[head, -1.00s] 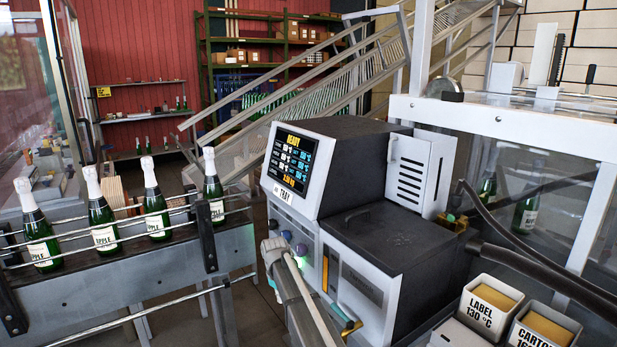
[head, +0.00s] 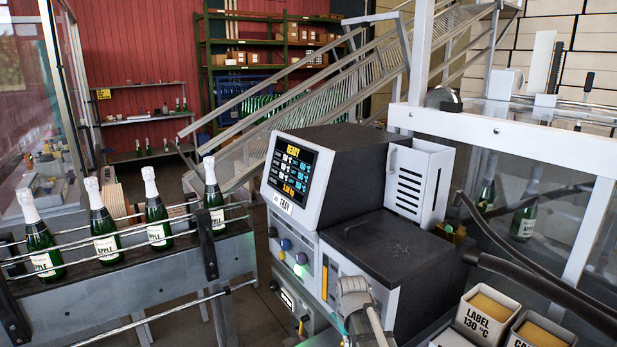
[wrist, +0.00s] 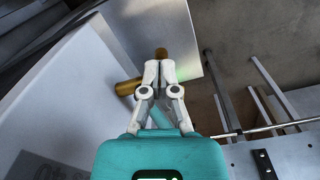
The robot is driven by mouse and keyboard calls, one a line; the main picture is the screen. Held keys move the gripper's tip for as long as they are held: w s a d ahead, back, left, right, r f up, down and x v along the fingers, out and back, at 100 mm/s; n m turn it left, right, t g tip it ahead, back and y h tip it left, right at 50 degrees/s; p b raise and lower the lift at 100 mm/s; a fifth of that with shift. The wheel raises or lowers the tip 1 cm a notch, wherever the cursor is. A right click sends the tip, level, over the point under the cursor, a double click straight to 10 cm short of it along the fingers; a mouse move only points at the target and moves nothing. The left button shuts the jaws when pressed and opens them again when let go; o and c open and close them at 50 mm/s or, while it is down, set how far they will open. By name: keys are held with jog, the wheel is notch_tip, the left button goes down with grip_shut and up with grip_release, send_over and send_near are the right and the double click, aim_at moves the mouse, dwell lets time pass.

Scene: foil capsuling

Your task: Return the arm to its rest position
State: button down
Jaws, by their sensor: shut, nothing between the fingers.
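My gripper (wrist: 160,68) shows in the wrist view with its two pale fingers together and nothing between them. Its teal body fills the bottom of that view. A brown round-ended part (wrist: 161,53) shows just beyond the fingertips; I cannot tell how far apart they are. In the head view my pale arm stands low in front of the grey machine (head: 345,285), and the gripper's fingers cannot be made out there. The machine's lit screen (head: 292,172) reads READY.
Several foil-topped bottles (head: 157,222) stand on the railed conveyor (head: 120,285) at left. A brass-coloured cylinder (wrist: 130,87) is left of the fingers. Black hoses (head: 540,285) and the LABEL bin (head: 485,322) are at right. Open floor (head: 250,300) lies between conveyor and machine.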

jog(key=s+d+r+m+p, duration=0.1)
jog(key=s+d+m, duration=0.2)
jog(key=s+d, duration=0.3)
jog(key=s, duration=0.4)
jog(key=shift+r, duration=0.4)
dwell(0.4)
